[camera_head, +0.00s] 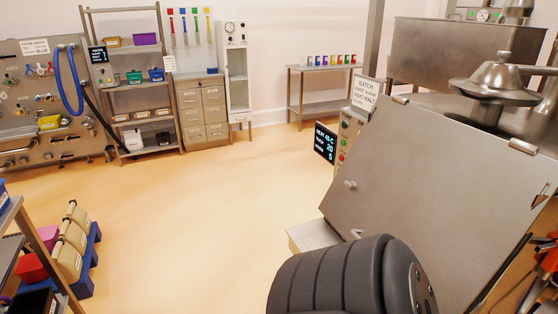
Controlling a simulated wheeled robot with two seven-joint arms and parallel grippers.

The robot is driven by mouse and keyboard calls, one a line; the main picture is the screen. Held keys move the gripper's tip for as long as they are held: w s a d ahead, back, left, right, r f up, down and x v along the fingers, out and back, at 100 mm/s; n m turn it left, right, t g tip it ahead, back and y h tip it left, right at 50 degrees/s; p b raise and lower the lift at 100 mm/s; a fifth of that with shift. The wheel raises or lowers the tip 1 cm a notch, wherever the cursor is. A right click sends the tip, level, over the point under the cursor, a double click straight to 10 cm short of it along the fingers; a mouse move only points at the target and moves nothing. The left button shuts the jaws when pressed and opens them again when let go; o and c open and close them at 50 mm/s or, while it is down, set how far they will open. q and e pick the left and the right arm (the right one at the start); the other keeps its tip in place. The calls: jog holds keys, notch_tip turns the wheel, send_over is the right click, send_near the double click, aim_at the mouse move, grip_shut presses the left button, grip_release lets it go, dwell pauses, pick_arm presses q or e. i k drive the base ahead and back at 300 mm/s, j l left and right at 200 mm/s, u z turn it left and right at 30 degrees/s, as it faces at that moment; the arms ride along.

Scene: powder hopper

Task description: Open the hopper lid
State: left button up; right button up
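A large flat grey metal panel (420,190), which looks like the hopper lid, slopes across the right side of the head view. Two hinge-like fittings, one at the upper left (401,99) and one farther right (523,146), sit along its top edge. A small round knob (350,184) sticks out near its left edge. A dark line runs along its lower right edge; I cannot tell how far the panel stands open. A dark ribbed arm part of mine covers its lower left. Neither of my grippers shows.
A control box (346,138) with a lit display (326,143) stands left of the panel. A metal cone-shaped vessel (499,80) is behind it. Beige containers (69,250) stand on a blue base at lower left. The middle floor is clear.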

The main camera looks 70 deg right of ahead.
aim_at(460, 196)
jog(key=z, duration=3.05)
